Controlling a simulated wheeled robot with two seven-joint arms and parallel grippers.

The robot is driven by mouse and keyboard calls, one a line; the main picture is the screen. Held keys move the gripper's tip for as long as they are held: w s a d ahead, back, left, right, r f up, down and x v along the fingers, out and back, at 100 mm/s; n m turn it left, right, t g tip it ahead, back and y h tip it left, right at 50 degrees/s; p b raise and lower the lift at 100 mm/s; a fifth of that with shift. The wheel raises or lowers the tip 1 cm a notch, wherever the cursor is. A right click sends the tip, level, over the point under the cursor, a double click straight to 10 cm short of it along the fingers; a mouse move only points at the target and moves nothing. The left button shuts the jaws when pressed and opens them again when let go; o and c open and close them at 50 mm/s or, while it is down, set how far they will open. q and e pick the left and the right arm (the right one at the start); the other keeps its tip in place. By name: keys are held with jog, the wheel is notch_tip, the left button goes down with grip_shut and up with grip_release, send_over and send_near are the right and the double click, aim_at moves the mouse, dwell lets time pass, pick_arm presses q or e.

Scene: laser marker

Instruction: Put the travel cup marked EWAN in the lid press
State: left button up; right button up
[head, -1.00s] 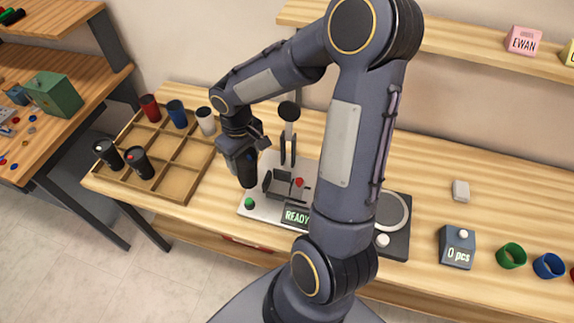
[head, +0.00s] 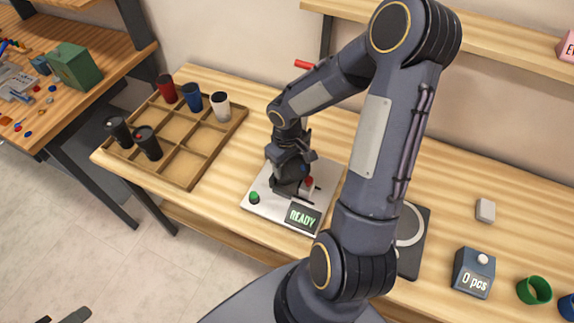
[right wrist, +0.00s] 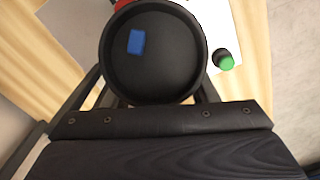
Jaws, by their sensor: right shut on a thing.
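My right gripper (head: 290,165) is shut on a black travel cup, seen from above as a round dark top with a blue patch in the right wrist view (right wrist: 152,65). No name on the cup is readable. The cup is over the lid press (head: 262,212), a pale plate with a green button (head: 254,198), a red part (head: 309,182) and a READY display (head: 302,217). My gripper hides the cup's base, so I cannot tell whether it touches the press. Dark tips at the bottom left edge may be my left gripper (head: 76,315); their opening is unclear.
A wooden compartment tray (head: 182,185) at left holds several cups: red, blue, white and black ones. A pink card (head: 566,46) is on the shelf.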

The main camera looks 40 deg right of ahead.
jog(key=shift+a+r, duration=0.1)
jog(key=shift+d+f, duration=0.2)
jog(key=shift+f, duration=0.1)
jog(key=o, duration=0.9)
jog(key=shift+r, duration=0.15)
